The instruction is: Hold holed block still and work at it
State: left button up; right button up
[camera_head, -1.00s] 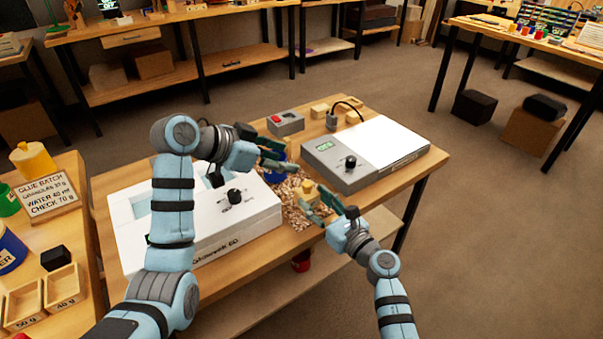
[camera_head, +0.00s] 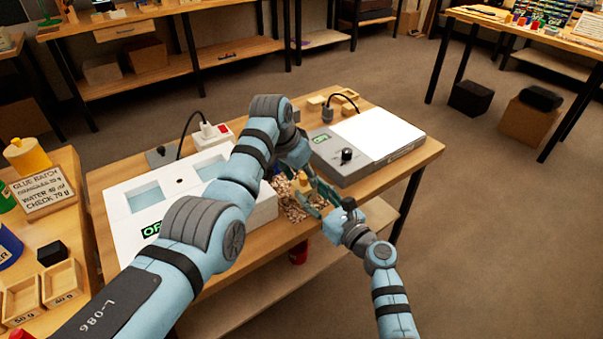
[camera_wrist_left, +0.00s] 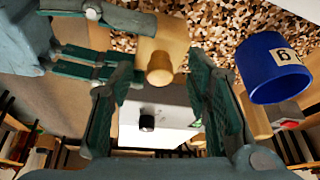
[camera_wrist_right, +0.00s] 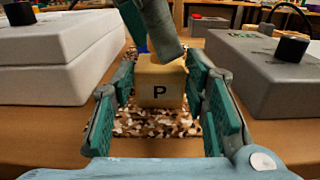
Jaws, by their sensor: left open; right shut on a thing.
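The block (camera_head: 304,184) is pale wood with a round knob-like part on top. No hole is visible. My left forearm hides part of this in the head view.
A white box with wells (camera_head: 130,225) is on the left of the bench, and a grey device with a knob (camera_head: 340,170) on the right. Small wooden blocks (camera_head: 316,103) lie behind.

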pick_arm(q)
jog(key=shift+f, duration=0.15)
grip_shut()
dwell(0.4)
